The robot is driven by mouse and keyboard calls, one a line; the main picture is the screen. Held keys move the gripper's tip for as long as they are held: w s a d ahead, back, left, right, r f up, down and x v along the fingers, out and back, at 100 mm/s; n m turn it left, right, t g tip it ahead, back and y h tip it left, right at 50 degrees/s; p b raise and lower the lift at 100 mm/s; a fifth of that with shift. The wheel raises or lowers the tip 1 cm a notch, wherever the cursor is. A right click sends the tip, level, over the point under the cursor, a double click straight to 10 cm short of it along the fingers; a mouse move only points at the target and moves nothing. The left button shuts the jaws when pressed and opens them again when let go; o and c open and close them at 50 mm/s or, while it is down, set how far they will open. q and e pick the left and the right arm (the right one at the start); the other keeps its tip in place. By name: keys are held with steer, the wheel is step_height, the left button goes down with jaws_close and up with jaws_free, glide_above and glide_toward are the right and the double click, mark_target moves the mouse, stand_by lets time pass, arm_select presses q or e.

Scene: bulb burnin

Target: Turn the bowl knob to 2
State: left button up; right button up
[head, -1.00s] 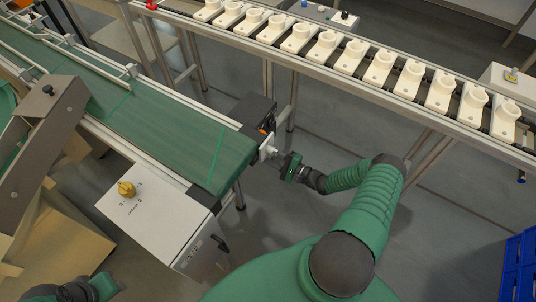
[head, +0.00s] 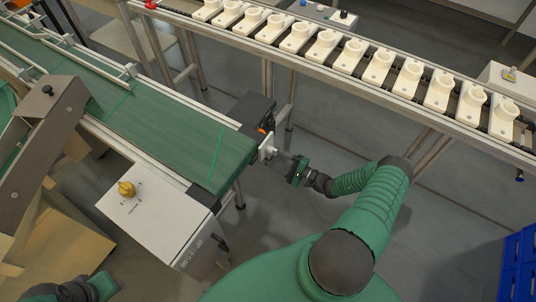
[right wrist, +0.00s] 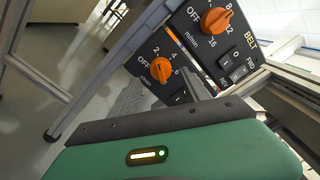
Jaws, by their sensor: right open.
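In the right wrist view, a black panel carries an orange knob (right wrist: 160,69) with a dial marked OFF, 2, 4 and 6. Its name label is not readable, and I cannot tell exactly where its pointer sits. Above it, a second orange knob (right wrist: 215,20) has a dial marked OFF, 8, 12 and 16 and the label BELT. In the head view, my right gripper (head: 281,159) is open at the end of the green conveyor, close to the dark control boxes. It appears empty. My left gripper (head: 103,286) is partly in view at bottom left; its jaws are not clear.
The green conveyor (head: 165,135) runs to the upper left. A white box (head: 150,215) with a yellow knob (head: 126,188) stands in front of it. A rail (head: 330,75) with several white parts crosses the back. A blue crate (head: 515,270) stands at right.

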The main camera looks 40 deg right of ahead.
steer(key=v, duration=1.3)
steer(key=shift+s+d+p, duration=0.15)
steer(key=shift+s+p, duration=0.2)
steer(key=shift+p, duration=0.05)
